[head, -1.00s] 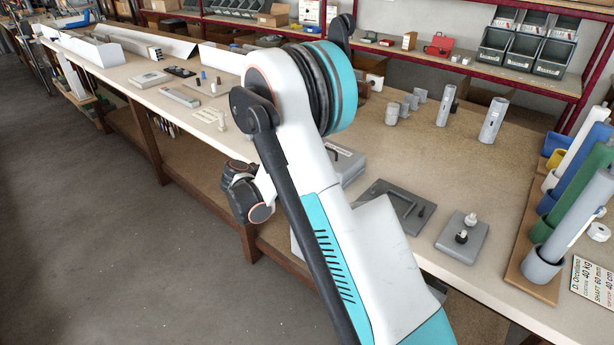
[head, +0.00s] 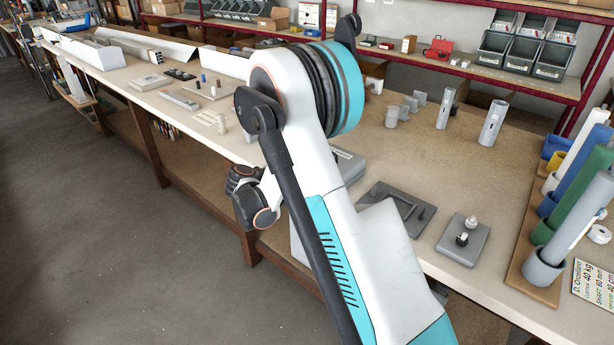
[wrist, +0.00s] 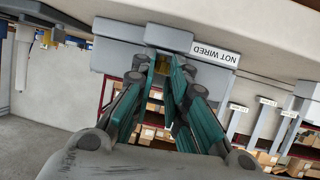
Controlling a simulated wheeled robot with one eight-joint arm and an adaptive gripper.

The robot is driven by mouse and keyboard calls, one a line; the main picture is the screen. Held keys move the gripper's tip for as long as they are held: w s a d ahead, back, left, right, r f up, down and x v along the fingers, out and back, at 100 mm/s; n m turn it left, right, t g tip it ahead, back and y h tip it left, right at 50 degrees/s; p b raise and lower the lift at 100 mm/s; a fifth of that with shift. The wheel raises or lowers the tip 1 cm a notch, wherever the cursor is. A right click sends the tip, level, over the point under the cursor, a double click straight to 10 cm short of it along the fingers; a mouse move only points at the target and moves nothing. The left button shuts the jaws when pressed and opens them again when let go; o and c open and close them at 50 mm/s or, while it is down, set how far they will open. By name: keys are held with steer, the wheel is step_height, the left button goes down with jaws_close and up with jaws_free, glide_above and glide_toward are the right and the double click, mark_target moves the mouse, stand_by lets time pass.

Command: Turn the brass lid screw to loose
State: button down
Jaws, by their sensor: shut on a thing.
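In the wrist view, my gripper (wrist: 165,60) has its two teal fingers closed in on a small brass-coloured piece (wrist: 163,67), which looks like the lid screw. The fingertips cover most of it, so its angle cannot be told. It sits at a grey box (wrist: 118,58) that appears upside down here, beside a white label (wrist: 214,52) reading NOT WIRED. In the head view my own arm covers the middle of the picture, and neither the gripper nor the screw shows.
In the head view, the long workbench (head: 415,150) holds a dark grey plate (head: 393,208), a grey block with two knobs (head: 463,240) and upright grey cylinders (head: 492,122). Coloured tubes (head: 571,190) stand at the right. The floor (head: 120,260) at the left is clear.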

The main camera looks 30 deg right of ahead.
steer(key=n+t, duration=0.1)
steer(key=n+t+y+b, duration=0.1)
steer(key=n+t, duration=0.1)
steer(key=shift+s+d+t, duration=0.2)
steer(key=shift+s+t, duration=0.1)
steer(key=shift+s, duration=0.1)
steer(key=shift+s+d+n+t+y+b, duration=0.1)
steer(key=shift+n+t+y+b, duration=0.3)
steer(key=shift+n+t+y, duration=0.75)
steer(key=shift+n, duration=0.25)
steer(key=c, duration=1.6)
jaws_free()
